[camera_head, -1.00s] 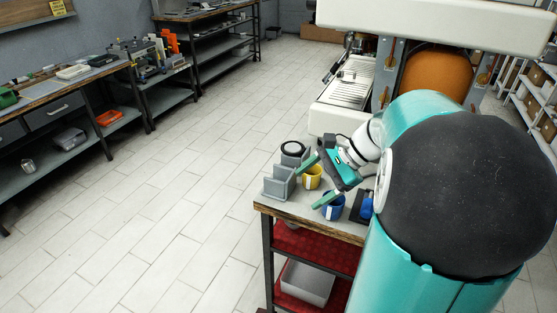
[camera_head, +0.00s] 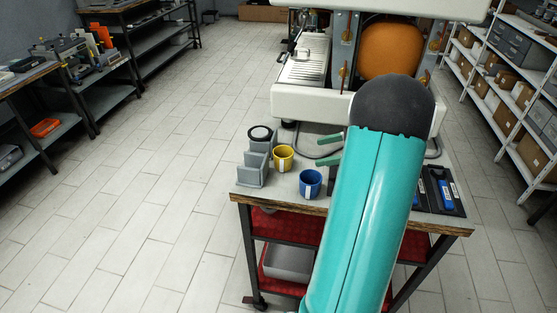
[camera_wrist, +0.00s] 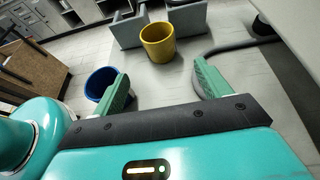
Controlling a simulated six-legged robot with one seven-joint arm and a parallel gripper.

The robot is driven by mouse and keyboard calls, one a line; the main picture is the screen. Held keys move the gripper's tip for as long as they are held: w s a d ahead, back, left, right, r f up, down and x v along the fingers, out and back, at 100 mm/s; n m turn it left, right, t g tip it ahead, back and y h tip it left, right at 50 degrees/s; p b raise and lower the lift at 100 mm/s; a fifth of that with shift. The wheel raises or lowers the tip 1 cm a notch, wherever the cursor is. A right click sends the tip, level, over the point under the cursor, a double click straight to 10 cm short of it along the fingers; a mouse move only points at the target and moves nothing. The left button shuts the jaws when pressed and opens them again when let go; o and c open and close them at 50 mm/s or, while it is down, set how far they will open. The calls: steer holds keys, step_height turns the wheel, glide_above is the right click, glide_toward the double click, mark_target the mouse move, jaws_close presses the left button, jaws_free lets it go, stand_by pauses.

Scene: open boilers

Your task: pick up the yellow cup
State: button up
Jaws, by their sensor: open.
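The yellow cup (camera_head: 283,159) stands upright on the cart top (camera_head: 224,190), beside the grey holder and behind the blue cup (camera_head: 310,184). In the wrist view the yellow cup (camera_wrist: 158,44) is ahead of my gripper (camera_wrist: 160,85), roughly midway between the fingers and beyond their tips. My gripper is open and empty, with its two green fingers wide apart. In the head view the green fingertips (camera_head: 329,150) show to the right of the yellow cup, and my arm hides the rest of the gripper. The blue cup (camera_wrist: 101,84) is just left of the left finger in the wrist view.
A grey holder (camera_head: 254,169) stands left of the yellow cup, with a dark round object (camera_head: 260,134) behind it. A dark tray (camera_head: 443,190) with blue items lies at the right. Floor left of the cart is clear.

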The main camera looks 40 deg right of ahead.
mark_target(292, 158)
steer(key=x, duration=1.3)
steer(key=shift+a+f, duration=0.1)
steer(key=shift+f, duration=0.1)
steer(key=c, duration=1.1)
